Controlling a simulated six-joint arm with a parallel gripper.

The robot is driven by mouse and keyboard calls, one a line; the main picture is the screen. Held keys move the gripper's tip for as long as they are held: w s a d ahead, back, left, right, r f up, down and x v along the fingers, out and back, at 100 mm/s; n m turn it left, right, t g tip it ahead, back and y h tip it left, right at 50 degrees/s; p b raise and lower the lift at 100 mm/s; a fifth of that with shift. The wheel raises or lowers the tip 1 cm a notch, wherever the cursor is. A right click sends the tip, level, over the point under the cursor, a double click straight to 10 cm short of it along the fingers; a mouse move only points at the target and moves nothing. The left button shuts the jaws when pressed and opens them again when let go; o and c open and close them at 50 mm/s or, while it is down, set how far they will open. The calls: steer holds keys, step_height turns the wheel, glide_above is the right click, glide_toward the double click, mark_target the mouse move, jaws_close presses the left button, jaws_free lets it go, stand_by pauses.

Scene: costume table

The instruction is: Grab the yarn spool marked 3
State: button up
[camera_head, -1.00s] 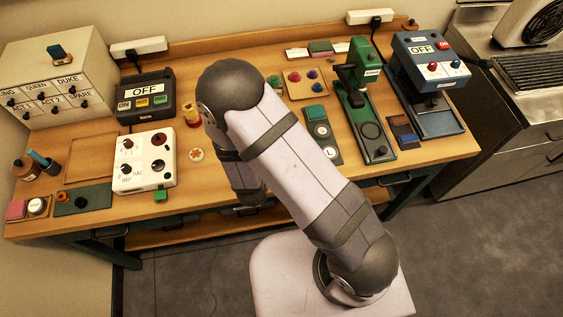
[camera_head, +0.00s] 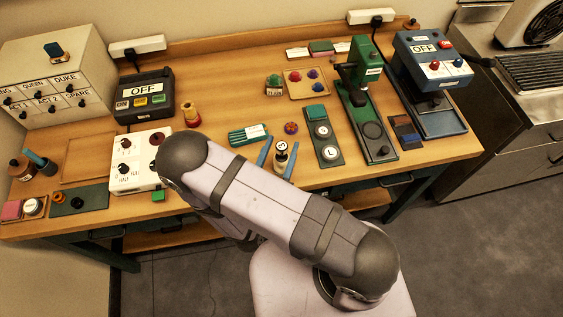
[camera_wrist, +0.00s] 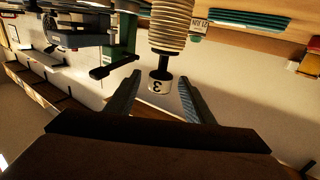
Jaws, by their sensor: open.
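The yarn spool marked 3 (camera_wrist: 160,86) shows in the wrist view with its white cap, upside-down 3, black neck and cream yarn coil. It also shows in the head view (camera_head: 281,147), on the table's front part. My gripper (camera_head: 283,140) is open, with one blue finger on each side of the spool. In the wrist view, the cap lies between the two fingers of my gripper (camera_wrist: 160,76), with gaps visible on both sides. The digit is too small to read in the head view.
A dark green tray with round items (camera_head: 331,152) is close on the right. A green press (camera_head: 365,70) stands farther right. A white switch box (camera_head: 125,178) is left.

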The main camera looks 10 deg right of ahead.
steer(key=shift+x, duration=2.3)
jaws_close()
